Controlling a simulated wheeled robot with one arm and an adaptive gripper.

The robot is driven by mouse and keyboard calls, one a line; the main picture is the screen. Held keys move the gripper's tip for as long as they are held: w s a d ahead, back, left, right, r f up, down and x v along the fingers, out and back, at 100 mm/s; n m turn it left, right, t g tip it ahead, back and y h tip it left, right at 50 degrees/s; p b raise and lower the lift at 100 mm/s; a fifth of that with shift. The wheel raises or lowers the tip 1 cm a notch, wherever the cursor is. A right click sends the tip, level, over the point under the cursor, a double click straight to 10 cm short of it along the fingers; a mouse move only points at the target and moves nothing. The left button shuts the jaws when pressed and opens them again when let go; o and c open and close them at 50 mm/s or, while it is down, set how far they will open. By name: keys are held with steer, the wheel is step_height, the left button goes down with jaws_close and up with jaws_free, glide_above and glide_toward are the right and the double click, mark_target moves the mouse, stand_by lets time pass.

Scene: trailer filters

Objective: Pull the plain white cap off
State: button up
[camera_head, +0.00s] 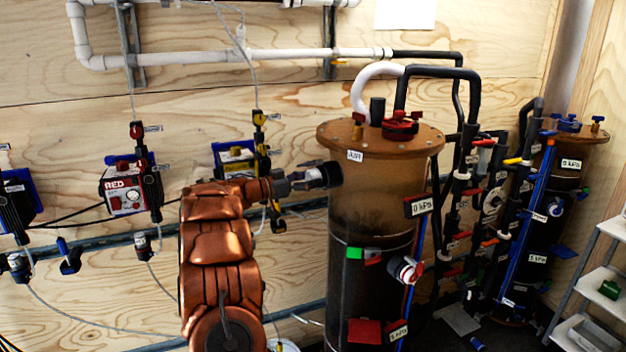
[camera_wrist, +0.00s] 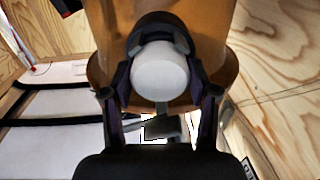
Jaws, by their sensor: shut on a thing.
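The plain white cap (camera_wrist: 160,72) is round and sits in a dark collar on the side of the brown tank (camera_wrist: 100,72) in the wrist view. My gripper (camera_wrist: 160,88) has one dark finger on each side of the cap and is shut on it. In the head view my gripper (camera_head: 308,179) reaches in from the left at the tank's upper left side (camera_head: 372,212), just below its flange. There the fingers largely hide the cap. Whether the cap has moved out of its collar cannot be told.
A red and white fitting (camera_head: 405,270) sticks out lower on the tank. Dark pipes and valves (camera_head: 470,190) stand close on its right. A red dosing pump (camera_head: 124,195) and thin tubes are on the plywood wall at left. A grey shelf (camera_head: 600,280) stands at far right.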

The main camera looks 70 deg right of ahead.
steer(key=shift+c, duration=1.4)
steer(key=shift+w+a, duration=0.1)
steer(key=b+v, duration=0.4)
steer(key=v, duration=0.1)
steer(key=shift+w+a, duration=0.2)
